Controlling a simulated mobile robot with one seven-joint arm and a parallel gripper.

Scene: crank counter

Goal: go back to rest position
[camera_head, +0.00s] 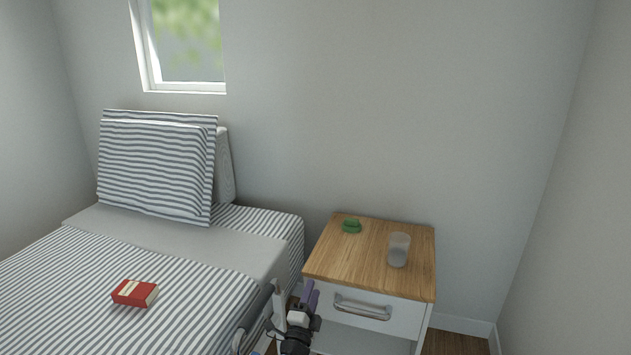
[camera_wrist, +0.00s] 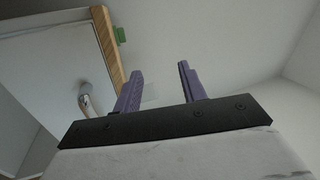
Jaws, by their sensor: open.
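My gripper (camera_head: 309,294) is in front of the nightstand's left front corner, below its top edge, in the head view. In the wrist view its two purple fingers (camera_wrist: 160,77) stand apart with nothing between them. The wooden nightstand top (camera_head: 365,255) holds a green object (camera_head: 351,226) at the back left and a translucent cup (camera_head: 399,250) at the right. In the wrist view the nightstand's wooden edge (camera_wrist: 107,45) and the green object (camera_wrist: 119,33) show left of the fingers.
The white drawer front (camera_head: 345,325) has a grey handle (camera_head: 362,307), which also shows in the wrist view (camera_wrist: 85,100). A striped bed (camera_head: 60,275) with pillows (camera_head: 155,165) and a red book (camera_head: 135,293) lies to the left. Walls close the back and right.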

